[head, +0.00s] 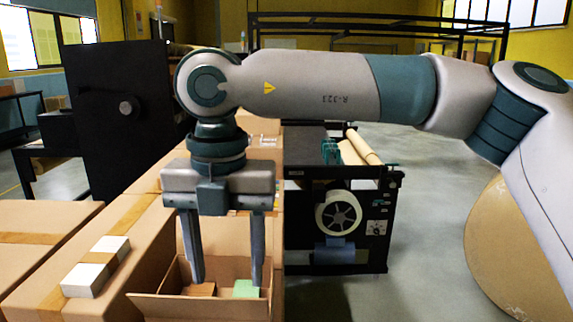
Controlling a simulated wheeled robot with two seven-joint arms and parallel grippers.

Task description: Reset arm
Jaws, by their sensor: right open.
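My right arm reaches in from the right side of the head view. Its right gripper (227,280) points straight down with its two fingers wide apart and nothing visible between them. The fingertips are at or just inside the top of an open cardboard box (215,307). In that box lie a brown block (199,290) near the left finger and a pale green block (246,289) near the right finger. I cannot tell whether the fingers touch the blocks. My left gripper does not show.
Closed cardboard boxes (35,225) stand on the left, with a white box (96,266) on one. A black panel (118,110) rises at left. Open grey floor (425,225) lies to the right.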

